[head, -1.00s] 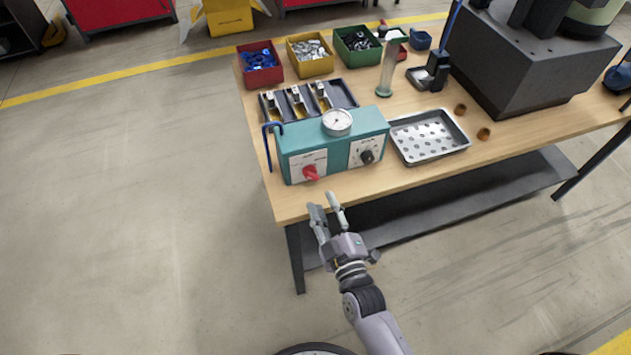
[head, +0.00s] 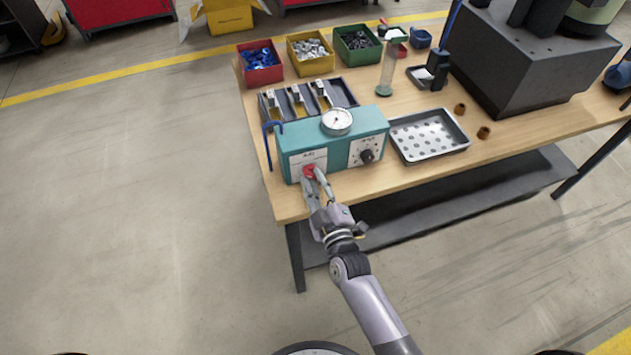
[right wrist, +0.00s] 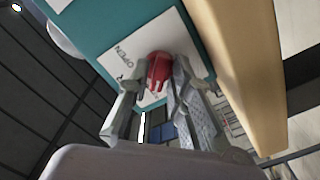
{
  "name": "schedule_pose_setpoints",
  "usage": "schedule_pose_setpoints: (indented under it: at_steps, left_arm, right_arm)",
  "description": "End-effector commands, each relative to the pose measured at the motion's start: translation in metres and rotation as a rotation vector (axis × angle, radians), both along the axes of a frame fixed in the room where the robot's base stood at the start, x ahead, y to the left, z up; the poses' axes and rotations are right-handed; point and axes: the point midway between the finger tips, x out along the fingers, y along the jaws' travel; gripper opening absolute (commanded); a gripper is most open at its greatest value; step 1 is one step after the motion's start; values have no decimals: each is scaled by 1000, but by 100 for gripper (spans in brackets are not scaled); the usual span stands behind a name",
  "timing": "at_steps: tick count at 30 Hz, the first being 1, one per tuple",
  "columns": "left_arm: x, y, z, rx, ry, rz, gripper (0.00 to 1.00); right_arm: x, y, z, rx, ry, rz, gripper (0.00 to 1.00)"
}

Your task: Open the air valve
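The air valve is a red knob (head: 309,170) on the left white label of the teal control box (head: 340,152). In the right wrist view, the red knob (right wrist: 159,67) sits on the white panel beside the printed word "OPEN". My right gripper (head: 312,175) is at the front of the box, its fingers on either side of the knob. In the right wrist view, the gripper (right wrist: 157,82) looks open, with the knob between its spread fingertips. Whether a finger touches the knob is unclear. My left gripper is out of view.
A pressure gauge (head: 337,121) tops the box, and a black dial (head: 367,156) is on its right. A blue hook-shaped rod (head: 267,146) stands at its left. A perforated metal tray (head: 463,147) lies to the right. The wooden table's front edge (head: 291,213) runs below the box.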

Motion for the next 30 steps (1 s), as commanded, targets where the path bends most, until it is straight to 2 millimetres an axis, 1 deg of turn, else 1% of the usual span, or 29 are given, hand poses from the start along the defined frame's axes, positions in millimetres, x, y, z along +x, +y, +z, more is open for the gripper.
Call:
schedule_pose_setpoints:
  at_steps: [1, 6, 8, 22, 26, 30]
  left_arm:
    - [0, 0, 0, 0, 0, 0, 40]
    - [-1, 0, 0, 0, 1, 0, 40]
    - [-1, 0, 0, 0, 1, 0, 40]
    - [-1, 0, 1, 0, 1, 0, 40]
    - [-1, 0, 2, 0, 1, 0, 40]
    - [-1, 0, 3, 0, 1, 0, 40]
  right_arm:
    - [0, 0, 0, 0, 0, 0, 14]
    - [0, 0, 0, 0, 0, 0, 3]
    - [0, 0, 0, 0, 0, 0, 0]
    - [0, 0, 0, 19, 7, 1, 0]
    - [0, 0, 0, 63, 21, 1, 0]
    - [0, 0, 0, 145, 47, 0, 0]
